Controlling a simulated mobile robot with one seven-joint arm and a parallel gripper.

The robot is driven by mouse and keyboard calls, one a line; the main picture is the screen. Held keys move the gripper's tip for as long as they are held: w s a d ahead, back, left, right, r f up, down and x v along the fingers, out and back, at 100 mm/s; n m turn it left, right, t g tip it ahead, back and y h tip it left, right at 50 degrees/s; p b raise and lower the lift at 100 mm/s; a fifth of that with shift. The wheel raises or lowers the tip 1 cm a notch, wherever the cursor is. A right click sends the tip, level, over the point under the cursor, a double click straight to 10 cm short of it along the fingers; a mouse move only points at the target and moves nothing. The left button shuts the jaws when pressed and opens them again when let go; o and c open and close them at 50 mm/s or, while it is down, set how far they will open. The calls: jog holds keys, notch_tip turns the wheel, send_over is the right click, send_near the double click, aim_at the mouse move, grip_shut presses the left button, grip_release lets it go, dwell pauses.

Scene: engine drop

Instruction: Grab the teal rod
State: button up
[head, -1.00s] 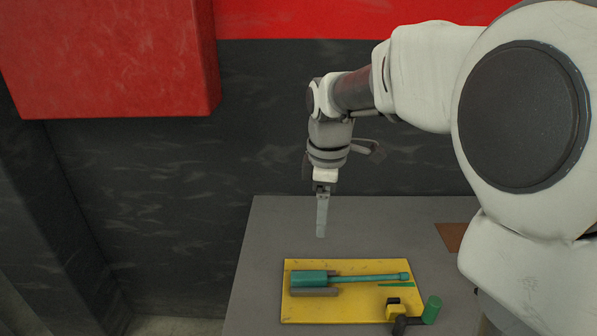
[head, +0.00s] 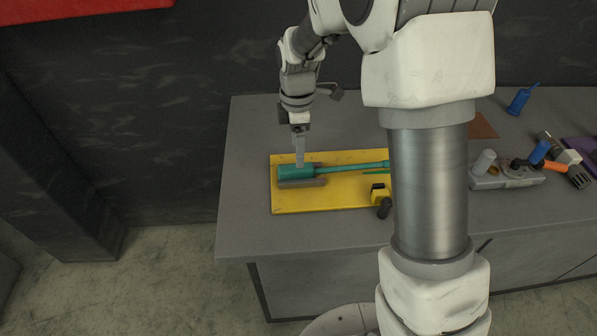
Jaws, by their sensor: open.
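The teal rod (head: 345,169) lies across a yellow board (head: 325,200) on the grey table. Its thick end (head: 288,173) is at the left, and its thin shaft runs right until my arm hides its far end. A grey-brown block (head: 302,183) lies along the near side of the thick end. My gripper (head: 300,163) points straight down, with its fingertips at the upper edge of the thick end in the picture. It is open with nothing in it. The fingers are seen edge-on, so I cannot tell whether they touch the rod or straddle it.
A yellow and black piece (head: 377,193) and a dark cylinder (head: 384,208) sit at the board's near right. A blue bottle (head: 519,101) and a grey tray (head: 505,180) with parts stand farther right. The table's left end (head: 245,180) is clear.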

aim_at(308, 171)
jog(key=shift+d+f, duration=0.1)
jog(key=shift+f, duration=2.85)
grip_shut()
jog(key=shift+r, duration=0.1)
